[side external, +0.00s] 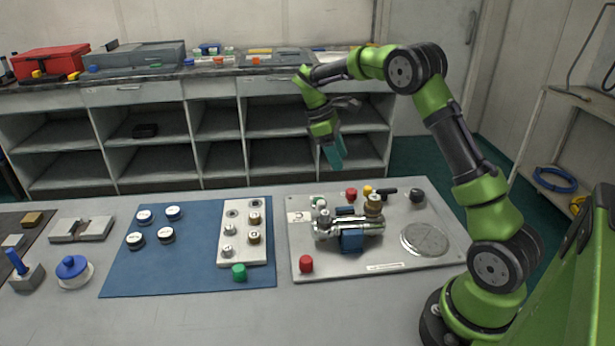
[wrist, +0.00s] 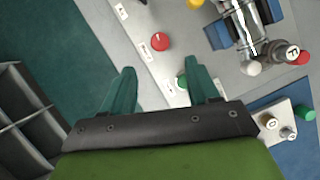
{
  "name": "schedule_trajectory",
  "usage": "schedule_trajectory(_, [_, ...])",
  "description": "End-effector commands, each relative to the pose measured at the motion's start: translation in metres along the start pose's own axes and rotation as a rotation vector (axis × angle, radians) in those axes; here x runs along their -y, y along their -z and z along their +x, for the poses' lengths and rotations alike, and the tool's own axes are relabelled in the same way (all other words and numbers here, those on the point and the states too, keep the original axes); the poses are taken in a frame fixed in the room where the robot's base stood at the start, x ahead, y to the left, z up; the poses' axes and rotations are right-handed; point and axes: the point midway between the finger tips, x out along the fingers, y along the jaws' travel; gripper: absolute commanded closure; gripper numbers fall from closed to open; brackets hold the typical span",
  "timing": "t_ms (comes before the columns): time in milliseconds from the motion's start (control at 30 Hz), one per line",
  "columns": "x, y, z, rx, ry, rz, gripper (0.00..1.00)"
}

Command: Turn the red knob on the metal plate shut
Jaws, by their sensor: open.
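The metal plate (side external: 300,240) lies on the bench at the right of the side view; its corner shows in the wrist view (wrist: 225,75). A red knob (side external: 351,193) stands in the row at its far edge. In the wrist view this knob (wrist: 160,42) is round with a light pointer mark, just beyond the fingertips. Another red knob (side external: 306,263) stands at the plate's near left corner. My gripper (side external: 337,154) is open and empty, above the plate's far edge, apart from the knobs. Its teal fingers (wrist: 162,72) point toward the far row.
A green knob (wrist: 182,80) is partly hidden behind a finger. A yellow knob (side external: 367,190) and a black knob (side external: 417,195) stand in the same row. A chrome cylinder assembly (side external: 335,229) fills the plate's middle. A blue mat (side external: 190,278) with a white block (side external: 231,243) lies left.

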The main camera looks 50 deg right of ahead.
Motion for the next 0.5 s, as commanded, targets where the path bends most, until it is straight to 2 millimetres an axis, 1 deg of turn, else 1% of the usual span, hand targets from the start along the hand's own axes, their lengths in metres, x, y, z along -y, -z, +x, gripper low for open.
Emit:
schedule_trajectory(33, [0.0, -0.001, 0.012, 0.004, 0.003, 0.001, 0.4])
schedule_trajectory(100, [0.0, -0.001, 0.028, 0.003, 0.004, 0.001, 0.4])
schedule_trajectory(300, [0.0, -0.001, 0.069, 0.002, 0.003, 0.001, 0.4])
schedule_trajectory(400, [0.0, 0.0, 0.084, 0.001, 0.002, 0.002, 0.4])
schedule_trajectory(500, [0.0, 0.0, 0.095, 0.001, 0.002, 0.002, 0.4])
